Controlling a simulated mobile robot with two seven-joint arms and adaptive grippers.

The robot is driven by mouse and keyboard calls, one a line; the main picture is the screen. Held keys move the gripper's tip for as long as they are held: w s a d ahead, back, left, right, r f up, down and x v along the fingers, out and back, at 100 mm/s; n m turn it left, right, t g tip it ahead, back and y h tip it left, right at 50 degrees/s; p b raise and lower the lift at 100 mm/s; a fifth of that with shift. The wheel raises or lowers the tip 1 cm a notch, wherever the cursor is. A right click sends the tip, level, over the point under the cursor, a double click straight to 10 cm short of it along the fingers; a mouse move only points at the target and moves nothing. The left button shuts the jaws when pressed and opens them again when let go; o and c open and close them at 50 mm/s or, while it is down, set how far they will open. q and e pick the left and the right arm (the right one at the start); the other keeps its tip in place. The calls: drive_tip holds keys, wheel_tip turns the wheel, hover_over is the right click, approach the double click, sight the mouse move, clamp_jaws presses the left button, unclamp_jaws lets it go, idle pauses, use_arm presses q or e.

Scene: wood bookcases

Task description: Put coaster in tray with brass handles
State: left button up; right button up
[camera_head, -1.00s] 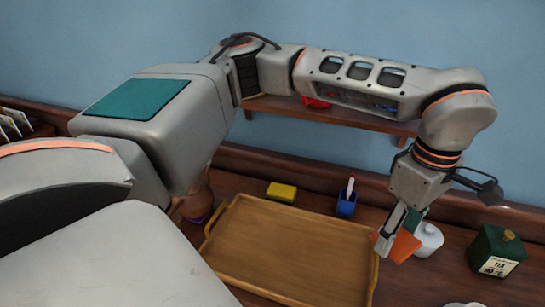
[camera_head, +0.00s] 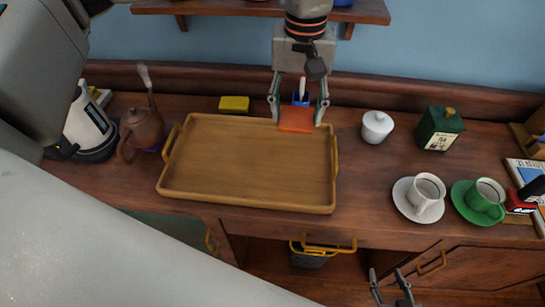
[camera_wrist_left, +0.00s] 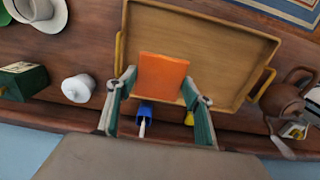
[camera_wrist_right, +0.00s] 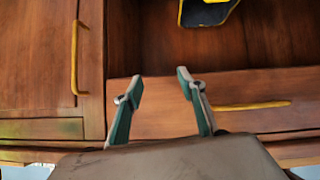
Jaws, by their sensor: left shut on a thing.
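The coaster, an orange square (camera_head: 296,119), is held between the fingers of my left gripper (camera_head: 298,112) at the back right of the tray in the head view. It also shows in the left wrist view (camera_wrist_left: 162,77), where it overlaps the tray's edge; its height above the tray is hard to tell. The wooden tray with brass handles (camera_head: 240,160) lies on the wood counter, and its bottom looks empty. It shows in the left wrist view (camera_wrist_left: 215,55). My right gripper (camera_head: 390,283) is low in front of the cabinet, open and empty in the right wrist view (camera_wrist_right: 160,85).
Behind the tray are a yellow sponge (camera_head: 234,104) and a blue cup (camera_head: 300,97). A brown teapot (camera_head: 141,132) stands left. A white lidded pot (camera_head: 377,127), a green canister (camera_head: 439,127), a white cup (camera_head: 426,193) and a green cup (camera_head: 486,196) stand right.

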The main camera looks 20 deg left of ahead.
sight(296, 120)
use_arm(q)
wheel_tip(296, 120, down, 17)
drive_tip(key=shift+f, duration=0.15)
idle(0.4)
drive_tip(key=shift+f, duration=0.2)
drive_tip(key=o, duration=1.2)
drive_tip(key=shift+c, duration=0.2)
wheel_tip(296, 120, up, 12)
drive_tip(key=shift+r, duration=0.2)
